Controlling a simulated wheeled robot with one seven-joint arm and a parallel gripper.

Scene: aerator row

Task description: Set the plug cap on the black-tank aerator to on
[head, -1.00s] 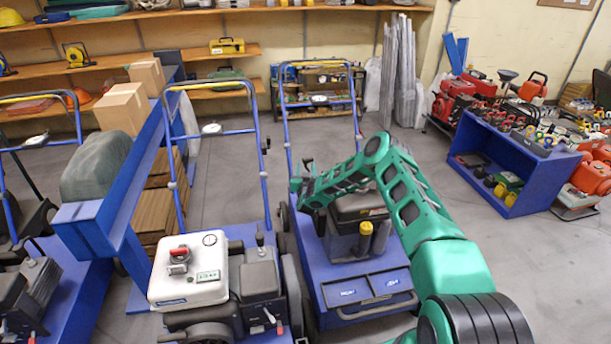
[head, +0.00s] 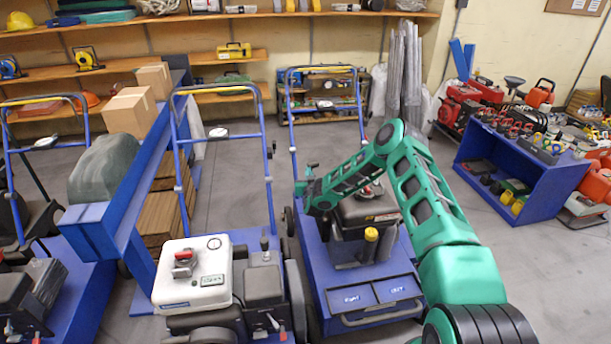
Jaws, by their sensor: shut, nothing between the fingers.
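The black-tank aerator stands right of centre on a blue base, with its black tank (head: 352,214) partly behind my forearm. A red cap (head: 375,188) shows on top of the tank, just past the forearm; its setting is too small to read. My gripper (head: 306,182) is shut and empty at the forearm's left end, near the left handle post, left of the tank and apart from the red cap. Its fingertips are small and hard to make out.
A white-tank aerator (head: 190,285) with its own red knob (head: 184,260) stands close on the left. Blue handle posts (head: 296,125) rise behind the black tank. A blue shelf unit (head: 545,205) stands at right; grey floor is clear before it.

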